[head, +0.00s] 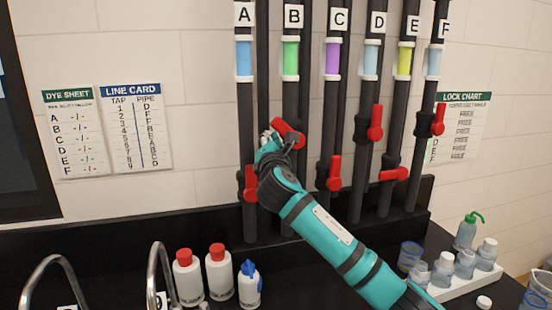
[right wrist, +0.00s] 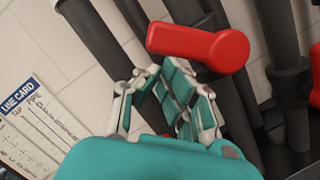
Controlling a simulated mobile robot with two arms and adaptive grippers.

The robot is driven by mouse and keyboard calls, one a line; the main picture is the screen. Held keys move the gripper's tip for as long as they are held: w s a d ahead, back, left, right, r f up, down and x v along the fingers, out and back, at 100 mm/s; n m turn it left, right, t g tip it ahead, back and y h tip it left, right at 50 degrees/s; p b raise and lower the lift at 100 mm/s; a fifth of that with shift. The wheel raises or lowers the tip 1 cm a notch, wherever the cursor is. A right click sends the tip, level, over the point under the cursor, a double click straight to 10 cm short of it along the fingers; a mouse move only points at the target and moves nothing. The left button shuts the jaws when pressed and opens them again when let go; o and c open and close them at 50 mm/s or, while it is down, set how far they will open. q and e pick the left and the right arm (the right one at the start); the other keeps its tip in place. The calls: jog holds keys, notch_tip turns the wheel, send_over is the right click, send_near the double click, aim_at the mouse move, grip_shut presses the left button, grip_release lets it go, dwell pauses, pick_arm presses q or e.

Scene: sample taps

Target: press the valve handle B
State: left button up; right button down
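Valve handle B is a red lever (head: 288,133) on the dark pipe under label B (head: 293,16). It is tilted, sloping down to the right. In the right wrist view the red handle (right wrist: 200,45) lies just beyond the fingertips, its rounded end to the right. My right gripper (head: 266,138) is at the handle's left and lower side in the head view and hides part of the pipe. In the right wrist view its fingertips (right wrist: 160,72) come together with nothing between them. I cannot tell whether they touch the handle. My left gripper is not in view.
Neighbouring red handles are close: A (head: 250,184) to the left and C (head: 334,173) to the right. Pipes stand close together. Red-capped bottles (head: 218,270), curved faucets and a tray of small bottles (head: 462,285) stand on the black counter below.

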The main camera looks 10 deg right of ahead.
aim_at(279, 120)
jog(key=r+m+p, duration=0.1)
jog(key=m, duration=0.1)
jog(key=d+r+m+g+p, duration=0.1)
jog(key=r+m, duration=0.1)
jog(key=m, duration=0.1)
jog(key=shift+d+r+h, duration=0.1)
jog(key=shift+h, duration=0.2)
jog(key=d+r+m+p, duration=0.1)
jog(key=m, duration=0.2)
jog(key=shift+d+r+g+p, duration=0.15)
jog(key=shift+r+g+p, duration=0.05)
jog(key=shift+g+p, duration=0.2)
jog(key=shift+d+r+m+p, duration=0.25)
jog(key=shift+d+m, duration=0.2)
jog(key=shift+m, duration=0.25)
jog(key=shift+w, duration=0.1)
